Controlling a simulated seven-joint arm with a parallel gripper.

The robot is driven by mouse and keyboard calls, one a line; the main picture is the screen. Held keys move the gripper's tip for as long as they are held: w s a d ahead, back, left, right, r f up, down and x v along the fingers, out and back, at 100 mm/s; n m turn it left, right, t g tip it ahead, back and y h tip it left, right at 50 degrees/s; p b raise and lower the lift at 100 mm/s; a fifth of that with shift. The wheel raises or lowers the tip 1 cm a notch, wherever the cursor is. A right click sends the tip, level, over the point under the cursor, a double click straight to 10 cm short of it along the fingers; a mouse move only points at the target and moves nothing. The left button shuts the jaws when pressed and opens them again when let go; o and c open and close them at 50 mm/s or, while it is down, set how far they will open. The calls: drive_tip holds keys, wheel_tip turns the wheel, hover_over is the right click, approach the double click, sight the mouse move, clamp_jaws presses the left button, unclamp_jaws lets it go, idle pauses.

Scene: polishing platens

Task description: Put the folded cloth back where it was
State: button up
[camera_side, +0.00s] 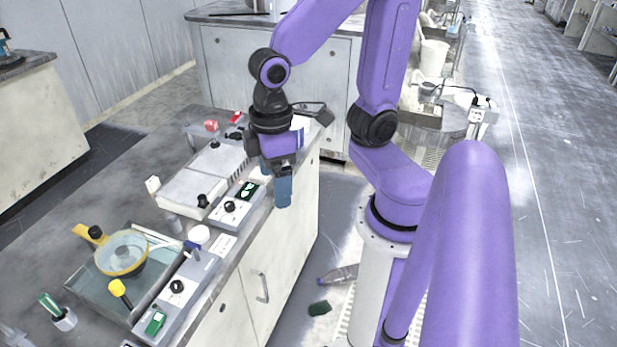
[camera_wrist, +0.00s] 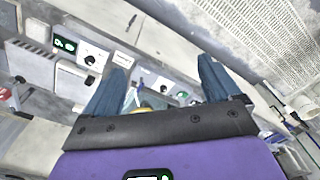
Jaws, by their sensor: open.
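My gripper (camera_side: 283,203) is open, its blue fingers pointing down beside the front edge of the bench (camera_side: 238,250). In the wrist view its fingers (camera_wrist: 162,65) stand wide apart with nothing held between them. I cannot pick out the folded cloth with certainty. A small dark green piece (camera_side: 319,308) lies flat on the floor in front of the bench, well below my gripper; it could be a cloth or a pad, and I cannot tell which.
A clear bottle (camera_side: 338,274) lies on the floor near the green piece. On the bench stand a polisher with a yellow-rimmed platen (camera_side: 122,253), control boxes with black knobs (camera_side: 229,207) and white lids (camera_side: 190,193). The floor before the bench is mostly clear.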

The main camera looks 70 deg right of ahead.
drive_tip(key=s+n, duration=0.4)
drive_tip(key=s, duration=0.2)
drive_tip(key=shift+d+r, duration=0.3)
drive_tip(key=shift+d, duration=0.15)
idle(0.6)
